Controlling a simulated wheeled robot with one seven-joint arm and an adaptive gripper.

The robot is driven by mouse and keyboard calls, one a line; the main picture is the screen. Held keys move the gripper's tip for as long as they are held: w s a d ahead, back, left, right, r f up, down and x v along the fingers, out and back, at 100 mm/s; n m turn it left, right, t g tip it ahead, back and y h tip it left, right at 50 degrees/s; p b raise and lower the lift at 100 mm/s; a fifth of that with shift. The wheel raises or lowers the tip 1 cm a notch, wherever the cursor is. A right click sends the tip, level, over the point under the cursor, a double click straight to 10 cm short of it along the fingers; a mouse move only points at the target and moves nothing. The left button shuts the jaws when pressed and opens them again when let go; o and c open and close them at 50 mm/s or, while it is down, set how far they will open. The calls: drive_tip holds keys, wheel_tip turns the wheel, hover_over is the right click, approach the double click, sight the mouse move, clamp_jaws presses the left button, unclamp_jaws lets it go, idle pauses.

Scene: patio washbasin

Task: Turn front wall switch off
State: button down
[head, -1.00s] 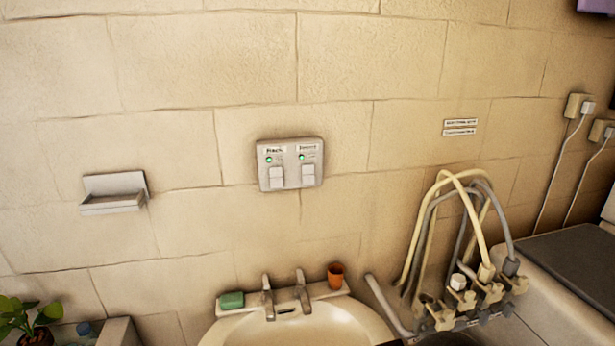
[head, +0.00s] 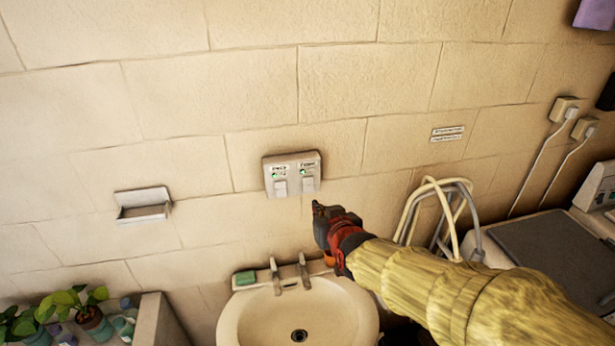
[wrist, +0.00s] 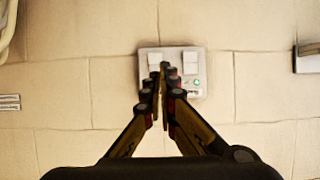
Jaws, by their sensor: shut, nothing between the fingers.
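A pale switch plate (head: 291,162) is on the tiled wall above the basin. It has a left rocker (head: 281,188) and a right rocker (head: 308,184), each under a small label and a green light. The labels are too blurred to read surely. My gripper (head: 318,207) is shut and empty, just below and right of the plate. The wrist view shows the plate (wrist: 199,60) upside down, with the fingertips (wrist: 164,68) overlapping its middle. One green light (wrist: 197,83) shows there; the fingers hide the other. I cannot tell whether the fingertips touch the plate.
The basin (head: 245,318) with two taps is below the plate. An empty soap holder (head: 145,214) is on the wall at left. Looped hoses (head: 411,207) are at right, partly behind my arm. Plants (head: 90,318) stand at lower left. The wall around the plate is clear.

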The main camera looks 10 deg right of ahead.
sight(305, 191)
drive_tip(key=shift+w+r, duration=0.35)
drive_tip(key=p+x, duration=0.2)
drive_tip(key=x, duration=1.2)
drive_tip(key=shift+r, duration=0.1)
idle(0.3)
